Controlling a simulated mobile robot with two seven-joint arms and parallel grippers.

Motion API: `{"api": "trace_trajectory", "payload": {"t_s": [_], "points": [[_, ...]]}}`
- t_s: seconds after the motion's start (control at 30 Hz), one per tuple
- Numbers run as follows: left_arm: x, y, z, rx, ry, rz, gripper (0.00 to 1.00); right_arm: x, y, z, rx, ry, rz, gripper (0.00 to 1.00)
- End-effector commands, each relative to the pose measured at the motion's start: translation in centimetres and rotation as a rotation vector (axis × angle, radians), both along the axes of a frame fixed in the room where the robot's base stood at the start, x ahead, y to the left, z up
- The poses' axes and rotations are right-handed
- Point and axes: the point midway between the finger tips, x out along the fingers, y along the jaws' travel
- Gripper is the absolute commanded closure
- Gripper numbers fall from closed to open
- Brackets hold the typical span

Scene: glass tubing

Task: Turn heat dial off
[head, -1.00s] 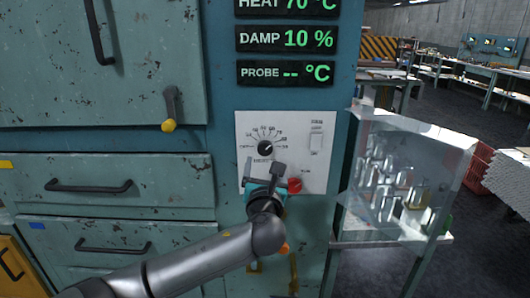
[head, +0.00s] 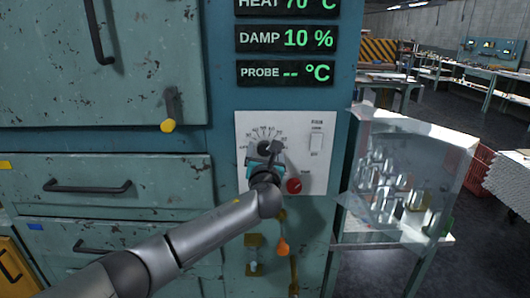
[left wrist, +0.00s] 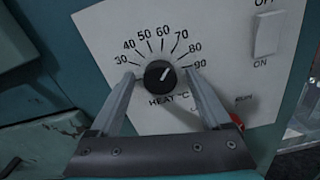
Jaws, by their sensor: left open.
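The black heat dial (left wrist: 160,75) sits on a white panel (left wrist: 100,20) with a printed scale from 30 to 90 around it. Its white pointer line tilts up and right, toward about the 70 mark. My left gripper (left wrist: 160,78) is open, with one finger on each side of the dial; I cannot tell whether they touch it. In the head view the left gripper (head: 264,156) covers most of the dial. The display above (head: 286,5) reads HEAT 70 °C. My right gripper is not in view.
A white rocker switch (head: 316,141) and a red knob (head: 294,186) are on the same panel. An orange-tipped lever (head: 283,248) is below. A clear glass-walled box (head: 410,170) with glassware stands at the right. Drawers with black handles (head: 90,187) are at the left.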

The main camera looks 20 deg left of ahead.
Motion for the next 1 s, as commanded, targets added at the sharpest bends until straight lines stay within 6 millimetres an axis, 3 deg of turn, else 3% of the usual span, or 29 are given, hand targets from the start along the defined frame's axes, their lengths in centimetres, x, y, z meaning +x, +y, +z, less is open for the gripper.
{"api": "trace_trajectory", "payload": {"t_s": [0.1,0.8,1.0], "points": [[-0.01,0.0,0.01,0.0,0.0,0.0,0.2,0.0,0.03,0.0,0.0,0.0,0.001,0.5],[-0.03,0.01,-0.04,0.001,0.0,0.0,0.98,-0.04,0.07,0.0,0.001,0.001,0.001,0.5],[-0.04,0.01,-0.05,-0.004,-0.001,0.0,1.0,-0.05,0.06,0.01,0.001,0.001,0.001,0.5]]}}
